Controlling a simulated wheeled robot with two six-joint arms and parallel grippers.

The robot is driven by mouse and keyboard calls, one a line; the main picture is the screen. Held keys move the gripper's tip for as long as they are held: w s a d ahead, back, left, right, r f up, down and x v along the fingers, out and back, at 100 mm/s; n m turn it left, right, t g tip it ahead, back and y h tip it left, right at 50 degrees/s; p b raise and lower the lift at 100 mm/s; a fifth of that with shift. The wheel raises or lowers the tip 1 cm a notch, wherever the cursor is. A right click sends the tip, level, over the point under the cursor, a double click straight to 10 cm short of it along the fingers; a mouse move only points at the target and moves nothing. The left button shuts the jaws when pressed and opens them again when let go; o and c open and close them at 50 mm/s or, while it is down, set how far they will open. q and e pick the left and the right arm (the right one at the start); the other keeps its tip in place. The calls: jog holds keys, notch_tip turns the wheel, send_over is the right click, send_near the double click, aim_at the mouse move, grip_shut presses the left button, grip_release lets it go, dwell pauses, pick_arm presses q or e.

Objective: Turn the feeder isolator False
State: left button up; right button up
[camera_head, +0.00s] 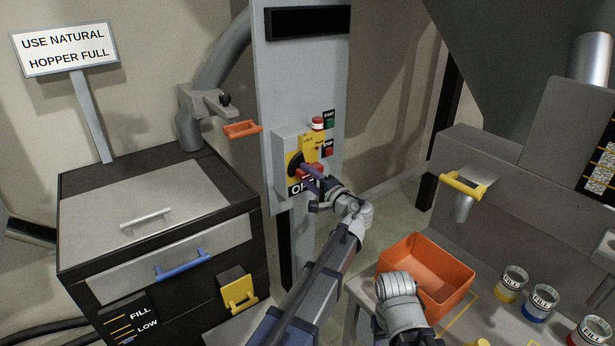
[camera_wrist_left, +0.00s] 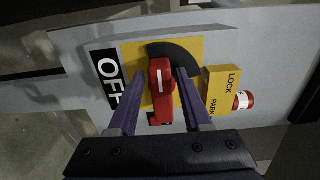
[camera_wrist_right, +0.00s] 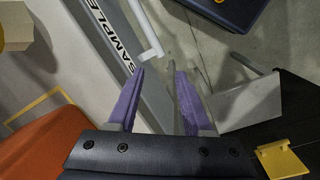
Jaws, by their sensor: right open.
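The feeder isolator (camera_head: 294,163) is on the grey panel post, with a yellow plate, a black dial part and a red handle. In the left wrist view its red handle (camera_wrist_left: 160,88), with a white line, runs up and down the picture. The OFF label (camera_wrist_left: 108,80) is left of the yellow plate. My left gripper (camera_head: 312,178) is at the isolator, its purple fingers on either side of the red handle. Whether they press on it cannot be told. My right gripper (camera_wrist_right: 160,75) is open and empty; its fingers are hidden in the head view.
A yellow LOCK block (camera_wrist_left: 221,90) and a red button (camera_wrist_left: 243,100) sit close beside the isolator. An orange bin (camera_head: 445,260) is right of my left arm, near several FILL cans (camera_head: 510,283). A black cabinet (camera_head: 170,215) with coloured handles stands left.

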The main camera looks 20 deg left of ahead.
pick_arm(q)
jog(key=shift+o, duration=0.8)
jog(key=v, duration=0.7)
jog(key=shift+s+d, duration=0.2)
jog(key=shift+d, duration=0.15)
